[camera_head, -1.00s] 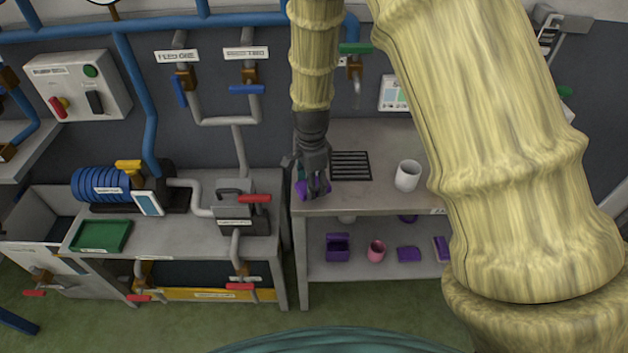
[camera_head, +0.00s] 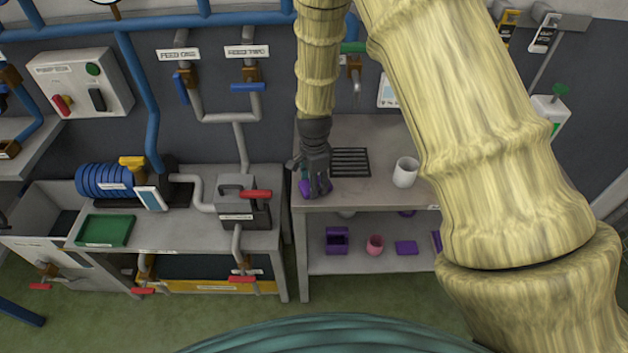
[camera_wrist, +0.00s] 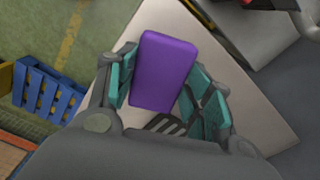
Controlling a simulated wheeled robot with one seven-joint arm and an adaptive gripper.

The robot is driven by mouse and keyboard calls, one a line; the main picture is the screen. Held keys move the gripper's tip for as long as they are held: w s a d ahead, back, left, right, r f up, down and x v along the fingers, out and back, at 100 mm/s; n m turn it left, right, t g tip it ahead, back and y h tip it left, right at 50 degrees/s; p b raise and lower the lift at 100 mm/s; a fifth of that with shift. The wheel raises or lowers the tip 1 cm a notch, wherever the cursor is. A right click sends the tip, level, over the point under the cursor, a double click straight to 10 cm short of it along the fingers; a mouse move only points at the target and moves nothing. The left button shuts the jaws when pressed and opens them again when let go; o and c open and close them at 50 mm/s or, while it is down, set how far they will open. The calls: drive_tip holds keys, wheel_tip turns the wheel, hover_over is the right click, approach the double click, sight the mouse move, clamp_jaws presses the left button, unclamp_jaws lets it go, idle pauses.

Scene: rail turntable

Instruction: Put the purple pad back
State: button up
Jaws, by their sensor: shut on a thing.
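The purple pad (camera_wrist: 164,70) is a rounded purple block between my gripper's teal-lined fingers in the wrist view. My gripper (camera_wrist: 165,88) is shut on it. In the head view, my gripper (camera_head: 314,187) points down at the left front corner of the right bench's top (camera_head: 375,190). Only a bit of the purple pad (camera_head: 304,187) shows there beside the fingers. I cannot tell whether the pad touches the bench top.
A dark slotted grille (camera_head: 350,162) and a white mug (camera_head: 405,172) are on the bench top. The lower shelf (camera_head: 350,262) holds a purple box (camera_head: 337,241), a pink cup (camera_head: 375,245) and a flat purple piece (camera_head: 406,248). A grey box with a red handle (camera_head: 243,208) stands left, across a narrow gap.

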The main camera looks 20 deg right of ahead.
drive_tip(key=shift+f, duration=0.15)
drive_tip(key=o, duration=0.9)
drive_tip(key=shift+r+b, duration=2.05)
drive_tip(key=shift+r, duration=4.15)
